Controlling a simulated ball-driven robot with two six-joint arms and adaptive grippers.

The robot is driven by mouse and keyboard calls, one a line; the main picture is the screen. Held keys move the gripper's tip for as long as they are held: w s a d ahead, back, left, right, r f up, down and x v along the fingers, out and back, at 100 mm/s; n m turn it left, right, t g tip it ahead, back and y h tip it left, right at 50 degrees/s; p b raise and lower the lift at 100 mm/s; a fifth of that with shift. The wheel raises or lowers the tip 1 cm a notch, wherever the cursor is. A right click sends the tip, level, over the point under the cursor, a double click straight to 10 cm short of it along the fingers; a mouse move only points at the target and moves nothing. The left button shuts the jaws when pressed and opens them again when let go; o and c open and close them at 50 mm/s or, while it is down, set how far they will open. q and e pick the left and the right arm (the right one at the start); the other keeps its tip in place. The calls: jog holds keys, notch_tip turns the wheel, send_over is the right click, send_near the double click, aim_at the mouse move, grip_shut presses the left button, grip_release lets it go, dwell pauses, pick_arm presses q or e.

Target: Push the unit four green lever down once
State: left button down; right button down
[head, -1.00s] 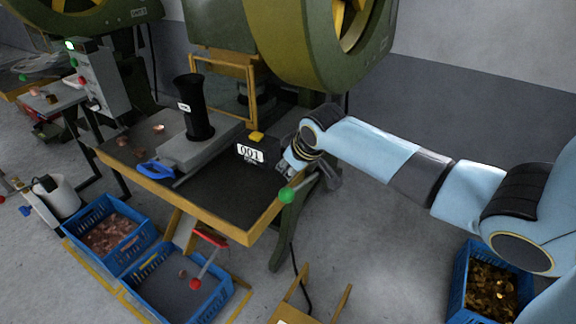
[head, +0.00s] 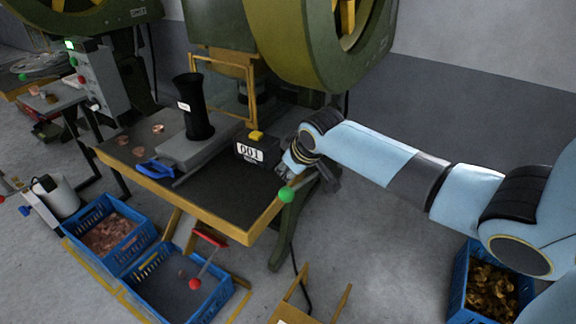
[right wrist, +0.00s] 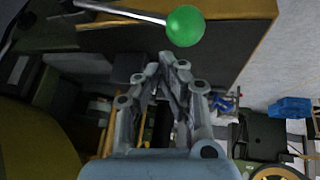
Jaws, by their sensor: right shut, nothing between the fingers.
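The green lever, a metal rod with a green ball (head: 286,195), sticks out at the right front corner of the press table (head: 190,205) in the head view. In the right wrist view the green ball (right wrist: 185,26) shows at the top, on its rod. My right gripper (head: 288,168) is beside the table's right edge, behind the ball and close to the rod. It is shut and empty, and its fingertips (right wrist: 174,62) point towards the ball in the right wrist view. I cannot tell whether it touches the rod. No unit number is readable on this lever. My left gripper is not in view.
A black box marked 001 (head: 257,150) with a yellow top sits on the table, left of my gripper. A red-ball lever (head: 195,284) stands below the table front. Blue crates (head: 107,240) stand on the floor, and another (head: 461,275) is at the right.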

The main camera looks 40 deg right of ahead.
aim_at(286, 190)
jog(key=shift+f, duration=0.1)
dwell(0.5)
jog(key=shift+a+f, duration=0.15)
jog(key=shift+f, duration=0.1)
